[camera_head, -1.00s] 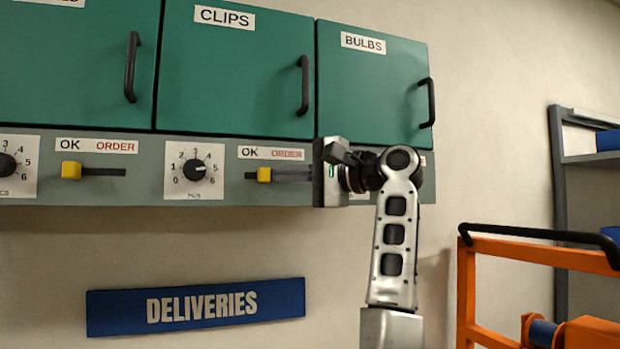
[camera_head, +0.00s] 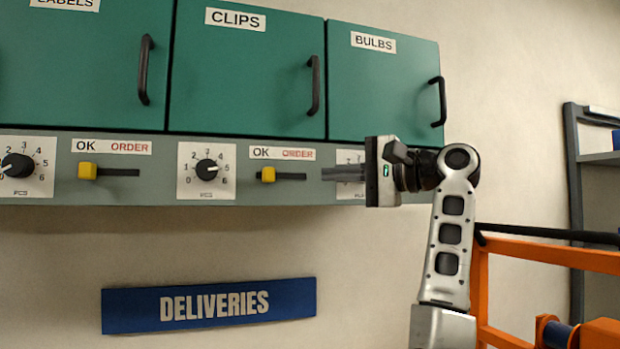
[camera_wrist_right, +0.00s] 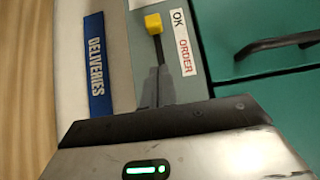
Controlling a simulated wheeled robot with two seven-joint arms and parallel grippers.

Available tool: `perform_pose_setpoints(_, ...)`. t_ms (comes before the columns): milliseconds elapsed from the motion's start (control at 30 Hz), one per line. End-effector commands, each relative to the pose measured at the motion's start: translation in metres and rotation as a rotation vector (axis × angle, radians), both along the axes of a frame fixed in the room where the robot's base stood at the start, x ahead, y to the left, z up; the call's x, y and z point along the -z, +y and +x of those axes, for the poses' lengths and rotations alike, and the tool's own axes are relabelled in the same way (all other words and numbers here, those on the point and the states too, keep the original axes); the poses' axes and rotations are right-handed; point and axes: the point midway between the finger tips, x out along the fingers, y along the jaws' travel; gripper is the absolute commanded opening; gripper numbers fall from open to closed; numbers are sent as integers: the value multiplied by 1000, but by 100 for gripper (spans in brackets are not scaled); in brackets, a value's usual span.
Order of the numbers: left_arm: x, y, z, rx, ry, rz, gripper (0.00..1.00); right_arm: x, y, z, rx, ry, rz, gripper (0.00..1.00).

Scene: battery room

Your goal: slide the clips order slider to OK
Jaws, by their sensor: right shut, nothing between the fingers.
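The clips order slider has a yellow knob (camera_head: 268,174) in a dark slot below the CLIPS door (camera_head: 248,80). The knob is near the left end of the slot, below OK on the OK/ORDER label (camera_head: 282,153). A short bit of slot shows to its left. My right gripper (camera_head: 325,174) is shut and empty, to the right of the slot and apart from the knob. In the right wrist view, the yellow knob (camera_wrist_right: 153,22) is beyond my closed fingertips (camera_wrist_right: 158,70), with a gap between. My left gripper is not in view.
Left of the slider is a dial (camera_head: 207,169), then another slider with a yellow knob (camera_head: 87,171). Another dial plate (camera_head: 350,157) is partly hidden behind my right gripper. A DELIVERIES sign (camera_head: 210,305) hangs below. An orange frame (camera_head: 545,256) stands at right.

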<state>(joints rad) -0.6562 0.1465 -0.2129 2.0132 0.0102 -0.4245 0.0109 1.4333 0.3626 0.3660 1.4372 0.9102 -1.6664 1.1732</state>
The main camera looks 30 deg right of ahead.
Motion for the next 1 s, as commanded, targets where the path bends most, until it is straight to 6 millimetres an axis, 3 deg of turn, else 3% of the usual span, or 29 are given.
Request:
perform_pose_setpoints(100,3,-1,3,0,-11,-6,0,2,-15,-22,3,-4,0,0)
perform_pose_setpoints(333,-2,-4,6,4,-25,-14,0,1,-29,-46,1,-1,1,0)
perform_pose_setpoints(1000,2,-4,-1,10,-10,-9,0,0,-31,-49,1,0,0,0)
